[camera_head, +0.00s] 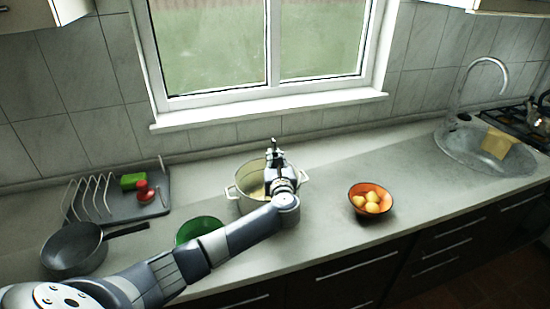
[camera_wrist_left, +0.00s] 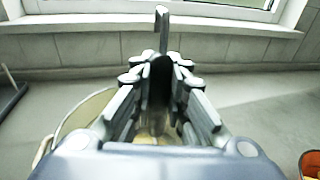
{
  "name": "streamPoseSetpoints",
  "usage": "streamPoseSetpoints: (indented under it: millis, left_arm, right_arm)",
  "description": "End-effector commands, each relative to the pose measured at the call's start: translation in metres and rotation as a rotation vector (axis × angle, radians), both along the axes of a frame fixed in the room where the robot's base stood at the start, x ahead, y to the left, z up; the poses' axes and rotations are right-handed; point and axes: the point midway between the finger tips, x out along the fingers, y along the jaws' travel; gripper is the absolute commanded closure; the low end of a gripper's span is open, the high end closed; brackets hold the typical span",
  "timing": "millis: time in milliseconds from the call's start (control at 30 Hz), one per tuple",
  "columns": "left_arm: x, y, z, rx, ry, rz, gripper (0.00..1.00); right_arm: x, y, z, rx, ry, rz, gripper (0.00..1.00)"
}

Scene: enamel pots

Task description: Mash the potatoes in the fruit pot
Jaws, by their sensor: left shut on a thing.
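A cream two-handled pot (camera_head: 246,203) stands on the counter below the window. Its rim also shows at the left in the left wrist view (camera_wrist_left: 78,115). Any fruit picture on it is too small to tell. My left gripper (camera_head: 276,163) is over the pot. In the left wrist view its fingers (camera_wrist_left: 160,88) are shut on a grey tool, whose upright handle (camera_wrist_left: 162,30) sticks up above them. The tool's lower end is hidden by the gripper. Yellow potatoes (camera_head: 371,202) lie in an orange bowl (camera_head: 356,203) to the pot's right. The pot's contents are mostly hidden.
A green bowl (camera_head: 199,226) sits left of the pot, partly behind my left arm. A dark pan (camera_head: 74,250) and a dish rack (camera_head: 95,200) with a green block (camera_head: 132,181) and red item (camera_head: 144,192) are farther left. The sink (camera_head: 460,147) is right. Counter between bowl and sink is clear.

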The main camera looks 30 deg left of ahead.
Motion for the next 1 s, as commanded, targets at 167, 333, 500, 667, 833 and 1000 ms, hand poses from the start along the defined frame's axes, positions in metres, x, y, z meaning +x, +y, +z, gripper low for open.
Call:
streamPoseSetpoints:
  millis: [167,333,500,667,833,1000]
  left_arm:
    - [0.0,0.0,0.0,0.0,-0.001,0.0,1.0]
    - [0.0,0.0,0.0,0.0,-0.002,0.0,1.0]
    - [0.0,0.0,-0.001,0.0,-0.002,0.0,1.0]
    - [0.0,0.0,-0.005,0.0,-0.001,0.0,1.0]
    - [0.0,0.0,-0.009,0.0,-0.001,0.0,1.0]
    - [0.0,0.0,-0.012,0.001,-0.001,0.0,1.0]
  right_arm:
    - [0.0,0.0,0.0,0.0,0.0,0.0,0.6]
    - [0.0,0.0,0.0,0.0,0.0,0.0,0.6]
    - [0.0,0.0,-0.001,0.0,0.0,0.0,0.6]
    - [0.0,0.0,-0.003,0.0,0.0,0.0,0.6]
    - [0.0,0.0,-0.005,0.0,0.0,0.0,0.6]
    - [0.0,0.0,-0.006,0.0,0.0,0.0,0.6]
